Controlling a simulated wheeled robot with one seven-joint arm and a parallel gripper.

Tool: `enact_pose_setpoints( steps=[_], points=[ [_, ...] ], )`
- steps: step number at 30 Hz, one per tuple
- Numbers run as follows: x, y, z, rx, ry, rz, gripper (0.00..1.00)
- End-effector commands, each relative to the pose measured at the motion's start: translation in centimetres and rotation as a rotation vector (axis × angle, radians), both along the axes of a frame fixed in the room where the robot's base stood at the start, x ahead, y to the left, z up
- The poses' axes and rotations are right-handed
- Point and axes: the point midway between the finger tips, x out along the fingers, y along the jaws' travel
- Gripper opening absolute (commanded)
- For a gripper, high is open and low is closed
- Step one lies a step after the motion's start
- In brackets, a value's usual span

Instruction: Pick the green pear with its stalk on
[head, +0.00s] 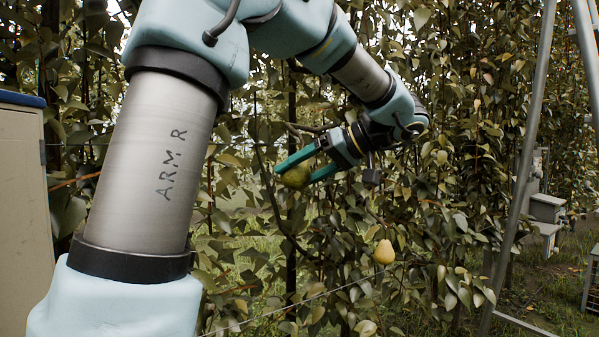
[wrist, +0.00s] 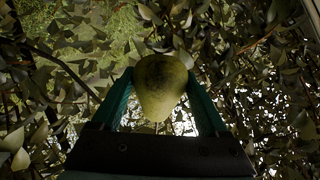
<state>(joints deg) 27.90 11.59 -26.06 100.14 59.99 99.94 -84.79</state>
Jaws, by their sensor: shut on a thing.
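The green pear (head: 295,177) is between the two green fingers of my gripper (head: 304,170), in the middle of the head view. In the wrist view the pear (wrist: 160,86) sits between the fingertips of my gripper (wrist: 161,90), one finger on each side, and its skin has a dark, shaded patch. My gripper is shut on it. I cannot make out its stalk clearly, nor whether it still joins the branch. A thin branch (head: 262,160) runs close by on the left.
A yellow pear (head: 384,252) hangs lower right. Dense leaves and thin branches surround my gripper. A metal ladder-like frame (head: 524,150) stands right, with pale boxes (head: 547,207) behind. A beige cabinet (head: 22,200) stands at the left edge. A thin wire (head: 290,309) crosses low.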

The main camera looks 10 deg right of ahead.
Motion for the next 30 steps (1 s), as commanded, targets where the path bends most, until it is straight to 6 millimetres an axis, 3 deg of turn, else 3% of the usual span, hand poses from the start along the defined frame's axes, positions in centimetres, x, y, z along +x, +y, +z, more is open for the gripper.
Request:
enact_pose_setpoints(
  steps=[30],
  points=[
    [-0.7,0.37,0.62,0.069,0.125,-0.001,0.12]
  ],
)
